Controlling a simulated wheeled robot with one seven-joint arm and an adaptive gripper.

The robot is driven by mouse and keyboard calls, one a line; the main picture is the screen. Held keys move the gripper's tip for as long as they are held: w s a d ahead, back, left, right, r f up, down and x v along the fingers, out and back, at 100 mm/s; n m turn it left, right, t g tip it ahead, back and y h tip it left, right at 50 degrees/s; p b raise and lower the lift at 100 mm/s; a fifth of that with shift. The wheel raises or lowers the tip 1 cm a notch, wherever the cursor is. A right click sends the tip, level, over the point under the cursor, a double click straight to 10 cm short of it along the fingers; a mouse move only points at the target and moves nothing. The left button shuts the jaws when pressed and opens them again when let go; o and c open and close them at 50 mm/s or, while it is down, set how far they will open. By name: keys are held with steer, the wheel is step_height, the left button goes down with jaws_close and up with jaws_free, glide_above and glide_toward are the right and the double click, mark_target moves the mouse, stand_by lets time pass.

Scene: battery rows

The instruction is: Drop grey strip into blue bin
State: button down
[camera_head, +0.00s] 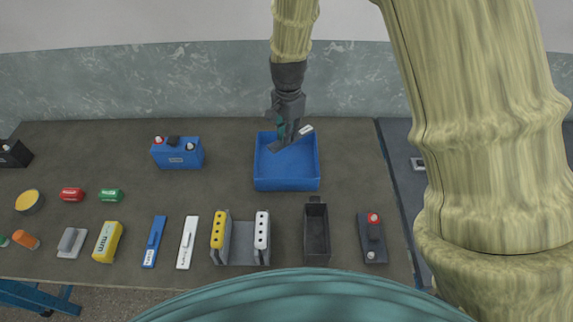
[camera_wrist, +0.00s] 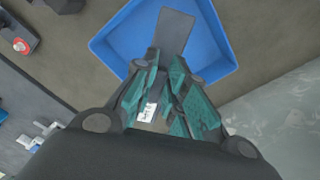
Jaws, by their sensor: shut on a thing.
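My gripper (camera_head: 285,134) is shut on the grey strip (camera_head: 276,147), at the back middle of the table in the head view. The strip slants through the jaws, with a whitish end to the right. In the wrist view, the grey strip (camera_wrist: 175,32) sticks out past the fingertips of my gripper (camera_wrist: 164,75), and a pale labelled part shows between the fingers. The blue bin (camera_head: 287,185) lies below the gripper and strip, open at the top; its inside looks empty where visible. It also shows in the wrist view (camera_wrist: 112,33). The exact height above it is hard to tell.
A blue battery (camera_head: 178,158) stands left of the bin. In front are a blue strip (camera_head: 154,242), a white strip (camera_head: 187,240), a grey holder (camera_head: 243,243) with yellow and white pieces, a black tray (camera_head: 316,235) and a dark device (camera_head: 371,238). Bare table surrounds the bin.

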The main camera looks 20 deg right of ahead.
steer(key=shift+f+b, duration=0.3)
steer(key=shift+f, duration=0.45)
steer(key=shift+s+f+b, duration=0.1)
steer(key=shift+s+b, duration=0.2)
steer(key=shift+s, duration=0.05)
steer(key=shift+w+f, duration=0.15)
steer(key=shift+w, duration=0.05)
steer(key=c, duration=1.4)
jaws_free()
steer(key=shift+s, duration=0.15)
steer(key=shift+o, duration=0.2)
step_height(320, 180, up, 12)
